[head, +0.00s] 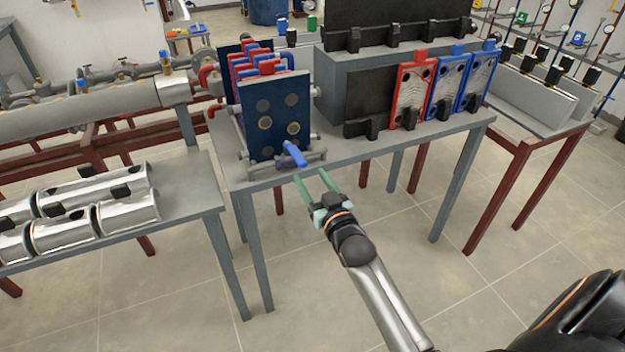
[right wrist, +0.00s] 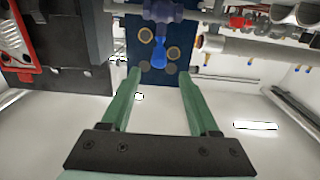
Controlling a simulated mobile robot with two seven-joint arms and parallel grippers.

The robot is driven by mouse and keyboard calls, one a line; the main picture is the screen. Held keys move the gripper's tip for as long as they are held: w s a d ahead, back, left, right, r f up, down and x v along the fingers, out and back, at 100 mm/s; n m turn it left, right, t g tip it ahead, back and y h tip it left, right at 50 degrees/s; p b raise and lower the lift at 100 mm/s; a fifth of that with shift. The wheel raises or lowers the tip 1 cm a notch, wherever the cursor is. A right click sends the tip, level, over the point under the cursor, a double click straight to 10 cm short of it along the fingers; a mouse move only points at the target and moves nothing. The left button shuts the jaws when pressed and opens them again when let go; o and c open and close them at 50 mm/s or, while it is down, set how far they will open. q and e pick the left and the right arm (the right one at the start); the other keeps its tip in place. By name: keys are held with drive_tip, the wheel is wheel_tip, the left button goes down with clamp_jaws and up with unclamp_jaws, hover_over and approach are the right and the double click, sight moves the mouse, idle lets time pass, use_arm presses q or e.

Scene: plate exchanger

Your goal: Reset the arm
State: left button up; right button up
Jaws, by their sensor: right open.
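My right gripper (head: 312,181) has two green fingers and is open and empty. It is in front of the table's front edge, just below a blue lever handle (head: 293,154) at the foot of the plate exchanger (head: 272,115). The right wrist view shows the open fingers (right wrist: 158,85) spread apart, with the blue handle (right wrist: 159,52) beyond and between them, apart from the fingers. The exchanger has a dark blue front plate with round ports and red and blue plates behind it. My left gripper is not in view.
The grey table (head: 350,152) holds a rack with one red plate (head: 410,92) and two blue plates (head: 447,85) to the right. A left table carries several shiny metal cylinders (head: 66,232). Pipes run behind it. The floor (head: 200,310) in front is clear.

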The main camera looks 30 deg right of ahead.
idle(0.5)
drive_tip(key=s+a+f+n+g+y+p, duration=0.1)
drive_tip(key=s+a+f, duration=0.3)
drive_tip(key=s, duration=0.4)
drive_tip(key=s+a+f+n+g+y+p, duration=0.1)
drive_tip(key=s+a+f+g+y+p, duration=0.1)
drive_tip(key=s+a+f+g, duration=0.2)
drive_tip(key=s+a+f+n+g+y+p, duration=0.1)
drive_tip(key=s+a+f+g, duration=0.2)
drive_tip(key=s+f, duration=0.6)
drive_tip(key=s+a, duration=0.2)
drive_tip(key=s, duration=0.3)
drive_tip(key=shift+s+y+p, duration=0.25)
drive_tip(key=shift+y+p, duration=0.05)
drive_tip(key=shift+p, duration=0.1)
drive_tip(key=shift+a+f, duration=0.1)
